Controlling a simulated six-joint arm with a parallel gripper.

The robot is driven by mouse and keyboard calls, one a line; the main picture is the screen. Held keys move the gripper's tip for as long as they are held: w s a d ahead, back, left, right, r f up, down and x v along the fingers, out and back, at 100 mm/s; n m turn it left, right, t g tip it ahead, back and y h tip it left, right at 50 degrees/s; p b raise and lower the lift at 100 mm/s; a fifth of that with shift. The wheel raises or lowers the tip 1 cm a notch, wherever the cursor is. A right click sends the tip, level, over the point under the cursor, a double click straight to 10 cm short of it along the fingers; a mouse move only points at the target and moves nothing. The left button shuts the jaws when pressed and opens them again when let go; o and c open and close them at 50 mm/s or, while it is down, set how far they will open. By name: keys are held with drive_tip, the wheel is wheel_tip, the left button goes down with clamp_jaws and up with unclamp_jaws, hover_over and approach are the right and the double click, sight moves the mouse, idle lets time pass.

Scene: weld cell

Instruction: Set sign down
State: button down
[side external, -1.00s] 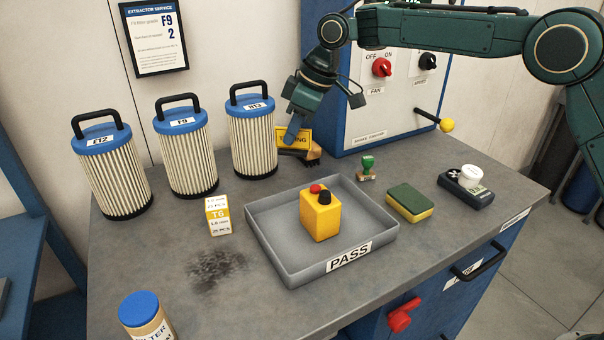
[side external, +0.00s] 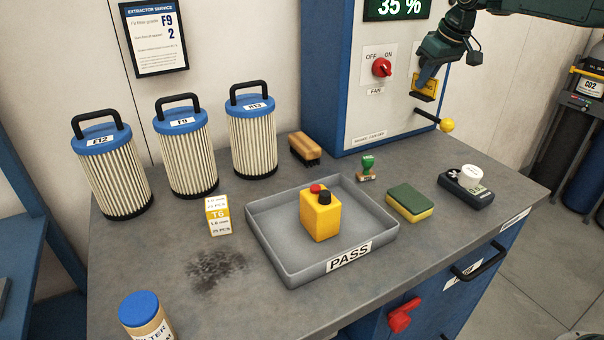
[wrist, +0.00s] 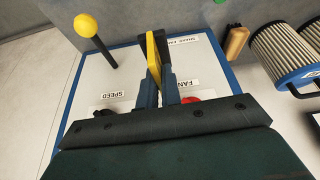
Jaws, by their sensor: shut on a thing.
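The yellow sign (side external: 425,87) is in my gripper (side external: 428,72), held up in the air in front of the right part of the white control panel, above the yellow-knobbed lever. In the wrist view the sign (wrist: 155,58) shows nearly edge-on, yellow on one side and dark on the other, between the two fingers of my gripper (wrist: 164,75). My gripper is shut on it. The sign's lettering cannot be read now. The sign covers part of the panel, including the SPEED knob in the side view.
The control cabinet (side external: 343,75) has a red fan knob (side external: 382,68) and a lever with a yellow ball (side external: 446,125). A wooden brush (side external: 304,150), green stamp (side external: 367,168), sponge (side external: 410,203), meter (side external: 466,187) and grey PASS tray (side external: 262,238) are on the bench.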

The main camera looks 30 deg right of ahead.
drive_tip(key=shift+m, duration=0.3)
drive_tip(key=f, duration=0.6)
drive_tip(key=d+f, duration=0.1)
drive_tip(key=f, duration=0.6)
drive_tip(key=d+f, duration=0.1)
drive_tip(key=f, duration=0.5)
drive_tip(key=shift+s+d+f, duration=0.1)
drive_tip(key=shift+s+f, duration=0.25)
drive_tip(key=shift+s, duration=0.05)
drive_tip(key=shift+f, duration=0.1)
drive_tip(key=c, duration=1.6)
unclamp_jaws()
drive_tip(key=shift+v, duration=6.15)
